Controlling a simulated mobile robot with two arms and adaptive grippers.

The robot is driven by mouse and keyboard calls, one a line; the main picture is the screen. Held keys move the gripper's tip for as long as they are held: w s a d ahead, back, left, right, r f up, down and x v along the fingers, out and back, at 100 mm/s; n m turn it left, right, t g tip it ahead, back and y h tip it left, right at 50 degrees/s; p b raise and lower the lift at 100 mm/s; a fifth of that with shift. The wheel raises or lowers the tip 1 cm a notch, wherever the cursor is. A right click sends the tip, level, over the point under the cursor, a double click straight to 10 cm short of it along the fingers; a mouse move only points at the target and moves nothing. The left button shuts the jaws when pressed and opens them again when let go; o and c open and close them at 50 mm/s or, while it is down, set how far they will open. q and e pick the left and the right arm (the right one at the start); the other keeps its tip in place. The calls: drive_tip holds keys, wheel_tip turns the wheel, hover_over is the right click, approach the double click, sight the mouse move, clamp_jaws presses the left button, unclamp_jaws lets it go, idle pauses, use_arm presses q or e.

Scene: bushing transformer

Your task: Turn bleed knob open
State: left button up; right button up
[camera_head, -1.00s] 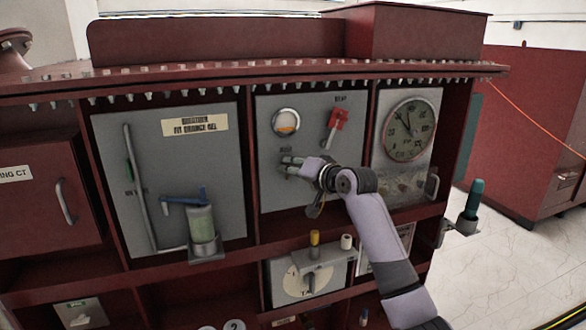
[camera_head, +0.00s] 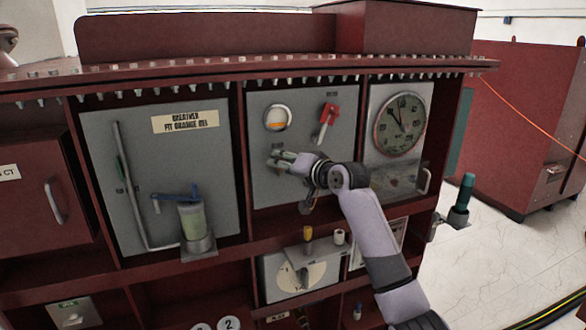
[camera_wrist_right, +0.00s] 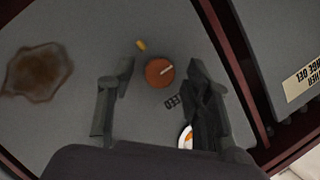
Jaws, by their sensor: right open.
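The bleed knob (camera_wrist_right: 160,71) is a round orange-brown knob with a pale line across its face, on the grey panel in the right wrist view. A partly covered label ending in "EED" is beside it. My right gripper (camera_wrist_right: 159,77) is open, with one finger on each side of the knob and visible gaps between. Whether the fingertips reach down to the knob's depth I cannot tell. In the head view my right gripper (camera_head: 279,160) is at the middle grey panel (camera_head: 258,187), below the round sight glass, and hides the knob. My left gripper is not in view.
A red lever (camera_head: 327,118) and the sight glass (camera_head: 277,117) are above the gripper. A dial gauge (camera_head: 402,124) is to the right. A breather cylinder (camera_head: 195,222) with a blue lever is to the left. A brown stain (camera_wrist_right: 37,72) marks the panel.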

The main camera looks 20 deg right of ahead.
drive_tip(key=v, duration=1.1)
drive_tip(key=shift+s, duration=0.35)
drive_tip(key=shift+d, duration=0.15)
wheel_tip(320, 180, down, 27)
drive_tip(key=w+d+g+h, duration=0.2)
drive_tip(key=g+h, duration=0.1)
drive_tip(key=s+f+g, duration=0.1)
drive_tip(key=s+f, duration=0.3)
drive_tip(key=f, duration=0.6)
drive_tip(key=s+f+n+g+h+b, duration=0.1)
drive_tip(key=s+f+g, duration=0.1)
drive_tip(key=s+f, duration=0.5)
drive_tip(key=s+f+g, duration=0.1)
drive_tip(key=s+f, duration=0.1)
drive_tip(key=f, duration=1)
drive_tip(key=s+a+f+n+g, duration=0.2)
drive_tip(key=s+f+n+g, duration=0.1)
drive_tip(key=s+f, duration=1.55)
drive_tip(key=s+a+f+n+g, duration=0.1)
drive_tip(key=s+f, duration=0.1)
drive_tip(key=s, duration=0.7)
drive_tip(key=s+a+f+n+g, duration=0.1)
drive_tip(key=s+f, duration=0.2)
drive_tip(key=s, duration=0.7)
drive_tip(key=s+a+f+n+g+b, duration=0.1)
drive_tip(key=s+f+n, duration=0.1)
drive_tip(key=s, duration=0.8)
drive_tip(key=shift+s+a+f+g+h, duration=0.2)
drive_tip(key=shift+f+g+h, duration=0.1)
drive_tip(key=shift+h, duration=0.1)
